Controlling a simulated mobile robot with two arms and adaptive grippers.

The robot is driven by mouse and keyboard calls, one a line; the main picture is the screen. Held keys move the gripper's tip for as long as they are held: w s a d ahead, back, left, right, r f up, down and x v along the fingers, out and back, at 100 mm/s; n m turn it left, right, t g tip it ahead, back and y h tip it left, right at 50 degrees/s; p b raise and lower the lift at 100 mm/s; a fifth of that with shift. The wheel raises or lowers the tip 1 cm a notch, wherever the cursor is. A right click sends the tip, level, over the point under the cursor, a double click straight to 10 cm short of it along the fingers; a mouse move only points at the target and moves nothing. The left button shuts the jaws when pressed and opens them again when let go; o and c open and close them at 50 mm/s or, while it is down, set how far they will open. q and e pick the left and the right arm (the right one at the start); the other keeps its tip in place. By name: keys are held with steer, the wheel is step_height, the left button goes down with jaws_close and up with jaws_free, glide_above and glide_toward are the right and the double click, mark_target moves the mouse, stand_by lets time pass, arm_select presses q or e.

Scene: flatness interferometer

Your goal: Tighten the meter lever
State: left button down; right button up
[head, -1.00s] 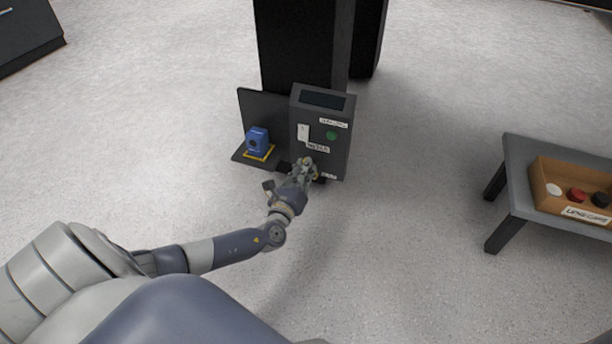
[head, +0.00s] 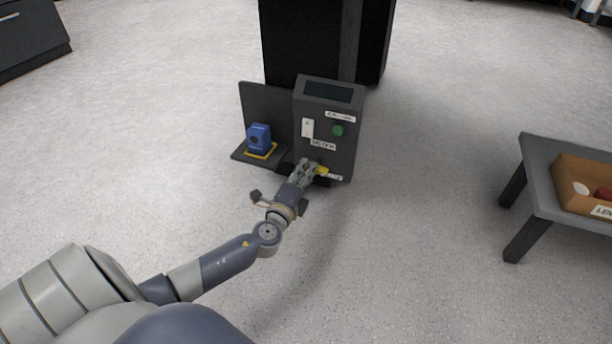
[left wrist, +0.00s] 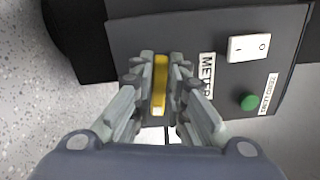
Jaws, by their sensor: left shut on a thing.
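The meter box (head: 338,100) is a dark grey cabinet with a dark screen on top, a white switch, a green button and a label reading METER. The yellow meter lever (head: 323,171) is low on its front; in the left wrist view the lever (left wrist: 160,85) lies between the fingers. My left gripper (head: 312,168) is shut on the lever, and its fingers (left wrist: 160,88) flank it on both sides. The fingers hide part of the lever and of a lower label. My right gripper is in neither view.
A blue device (head: 258,137) sits on a yellow-edged base on the shelf left of the box. A black column (head: 310,40) stands behind. A grey table (head: 537,155) with a cardboard box (head: 572,170) is at the right. The floor between is clear.

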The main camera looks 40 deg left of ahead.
arm_select(q)
steer(key=shift+f+n, duration=0.2)
steer(key=shift+n, duration=0.5)
steer(key=shift+b, duration=0.3)
steer(key=c, duration=1.6)
jaws_free()
steer(key=shift+s, duration=0.1)
steer(key=v, duration=1.2)
